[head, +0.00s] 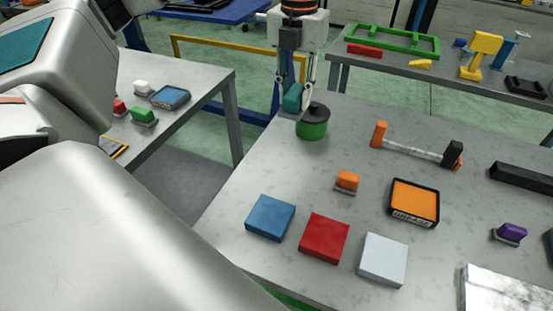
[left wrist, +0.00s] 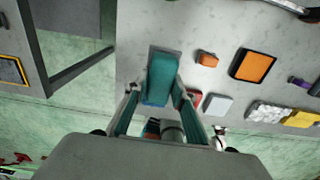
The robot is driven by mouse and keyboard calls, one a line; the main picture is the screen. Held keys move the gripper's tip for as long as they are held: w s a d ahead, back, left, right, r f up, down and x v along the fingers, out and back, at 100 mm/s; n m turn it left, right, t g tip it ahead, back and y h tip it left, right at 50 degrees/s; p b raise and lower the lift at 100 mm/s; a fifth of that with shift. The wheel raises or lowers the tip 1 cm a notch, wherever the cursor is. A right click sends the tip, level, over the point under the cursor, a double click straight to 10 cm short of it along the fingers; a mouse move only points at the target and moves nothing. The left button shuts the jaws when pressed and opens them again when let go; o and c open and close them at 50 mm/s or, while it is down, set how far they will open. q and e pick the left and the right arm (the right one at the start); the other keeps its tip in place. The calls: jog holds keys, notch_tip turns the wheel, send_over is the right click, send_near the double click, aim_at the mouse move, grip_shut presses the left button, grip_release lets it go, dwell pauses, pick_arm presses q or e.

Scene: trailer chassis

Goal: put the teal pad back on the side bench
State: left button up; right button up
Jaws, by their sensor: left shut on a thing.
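The teal pad (head: 292,98) is held between the fingers of my left gripper (head: 294,105), which points down at the far edge of the main table (head: 270,165). In the left wrist view the teal pad (left wrist: 162,72) stands between the two fingers (left wrist: 160,98), its long face plainly visible. In the head view it looks close to the green pot; I cannot tell whether they touch. The side bench (head: 205,78), probably the one at left, is apart from the gripper. My right gripper is not in view.
A green pot with a black lid (head: 312,122) stands near the gripper. The side bench holds a blue tray (head: 170,96) and small green (head: 143,115), white and red blocks. Blue (head: 270,218), red (head: 324,238) and white pads (head: 383,260) lie nearer on the table.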

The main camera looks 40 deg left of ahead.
pick_arm(q)
jog(key=shift+a+f, duration=0.1)
jog(key=shift+a, duration=0.05)
notch_tip(320, 180, down, 20)
jog(key=shift+r+p, duration=0.15)
jog(key=shift+p, duration=0.2)
jog(key=o, duration=1.2)
jog(key=shift+c, duration=0.2)
notch_tip(320, 180, up, 12)
jog(key=b, duration=0.1)
jog(key=shift+s, duration=0.1)
